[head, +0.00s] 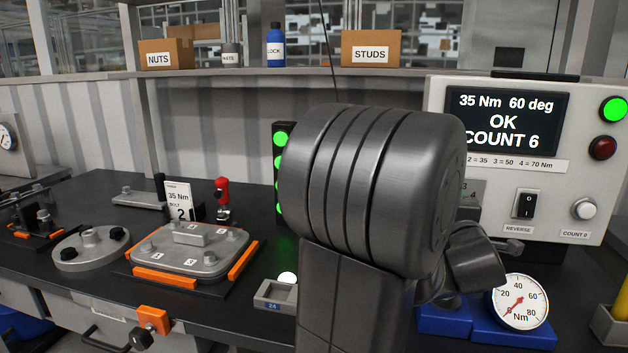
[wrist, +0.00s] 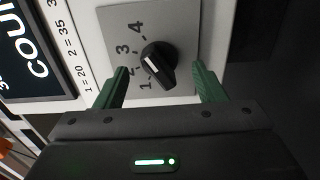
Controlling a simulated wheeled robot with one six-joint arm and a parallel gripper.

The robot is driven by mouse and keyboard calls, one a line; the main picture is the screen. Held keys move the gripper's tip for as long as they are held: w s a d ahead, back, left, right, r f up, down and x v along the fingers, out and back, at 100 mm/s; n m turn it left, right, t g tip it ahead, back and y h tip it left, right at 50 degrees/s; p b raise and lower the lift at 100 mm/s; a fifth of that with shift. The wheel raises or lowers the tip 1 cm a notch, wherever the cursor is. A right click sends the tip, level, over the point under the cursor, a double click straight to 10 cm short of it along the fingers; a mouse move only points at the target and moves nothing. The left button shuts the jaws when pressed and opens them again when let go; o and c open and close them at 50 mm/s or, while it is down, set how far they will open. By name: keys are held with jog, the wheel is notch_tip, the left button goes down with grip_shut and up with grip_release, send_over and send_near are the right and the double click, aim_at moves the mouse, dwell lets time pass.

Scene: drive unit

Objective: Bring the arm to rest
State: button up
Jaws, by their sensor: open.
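My gripper (wrist: 161,66) is open in the wrist view, its two green fingers spread on either side of a black selector knob (wrist: 160,68). Nothing is held between them. The knob sits on a grey plate (wrist: 183,20) marked 1 to 4, on the front of the controller. I cannot tell whether the fingers touch the plate. In the head view my own dark grey arm is raised in the middle and hides the gripper and most of that plate. The controller (head: 470,190) stands at the right; its display reads 35 Nm 60 deg, OK, COUNT 6.
On the black bench (head: 75,200) are a plate on an orange-edged fixture (head: 190,247), a round flange (head: 92,247), a red-topped tool (head: 222,198), a small tray (head: 275,297) and a dial gauge (head: 520,301). A green-lit stack (head: 281,160) stands beside my arm. A shelf with boxes runs behind.

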jog(key=n+p, duration=0.3)
jog(key=n, duration=0.2)
jog(key=n+p, duration=0.4)
jog(key=n, duration=0.2)
jog(key=shift+d+f+p, duration=0.15)
jog(key=shift+f+p, duration=0.05)
jog(key=shift+p, duration=0.1)
jog(key=shift+f, duration=0.15)
jog(key=shift+s, duration=0.15)
dwell(0.4)
